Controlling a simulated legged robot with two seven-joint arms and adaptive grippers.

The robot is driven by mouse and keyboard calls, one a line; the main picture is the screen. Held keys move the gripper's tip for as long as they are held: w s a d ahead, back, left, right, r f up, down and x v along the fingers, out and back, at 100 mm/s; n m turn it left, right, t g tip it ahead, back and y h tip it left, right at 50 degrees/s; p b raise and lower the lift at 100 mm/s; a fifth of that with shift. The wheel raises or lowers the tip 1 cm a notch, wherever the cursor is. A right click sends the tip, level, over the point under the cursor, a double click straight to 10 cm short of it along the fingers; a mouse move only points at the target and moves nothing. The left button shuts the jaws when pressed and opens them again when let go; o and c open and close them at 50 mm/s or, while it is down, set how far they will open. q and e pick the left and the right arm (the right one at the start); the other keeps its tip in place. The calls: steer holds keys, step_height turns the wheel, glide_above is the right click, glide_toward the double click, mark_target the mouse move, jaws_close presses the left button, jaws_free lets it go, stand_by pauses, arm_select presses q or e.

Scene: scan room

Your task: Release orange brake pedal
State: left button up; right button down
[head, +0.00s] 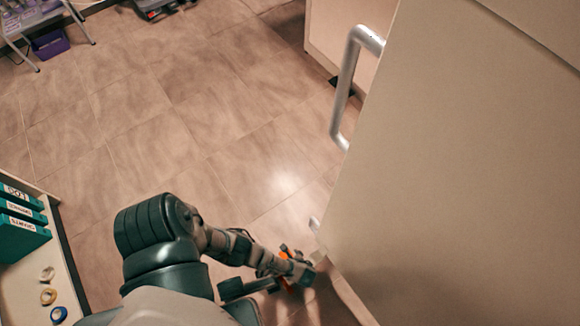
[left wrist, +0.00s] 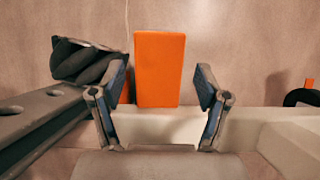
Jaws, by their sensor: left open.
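The orange brake pedal (left wrist: 160,58) is a flat orange block in the middle of the left wrist view. My left gripper (left wrist: 163,88) is open, with one finger on each side of the pedal and a visible gap on both sides in the picture. I cannot tell how far the pedal sits beyond the fingertips. In the head view my left gripper (head: 298,270) is low down, by the bottom edge of the large beige panel. Small orange patches (head: 284,255) show there, mostly hidden by the gripper. My right gripper is not in view.
The large beige panel (head: 460,150) with a silver handle (head: 348,75) fills the right. A dark wheel (left wrist: 92,62) is left of the pedal. A shelf with teal boxes (head: 20,225) and tape rolls (head: 48,296) is at left. Tiled floor (head: 190,110) is clear in the middle.

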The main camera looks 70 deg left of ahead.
arm_select(q)
steer(key=shift+d+r, duration=0.15)
steer(key=shift+r, duration=0.25)
steer(key=v, duration=1.1)
steer(key=shift+d, duration=0.1)
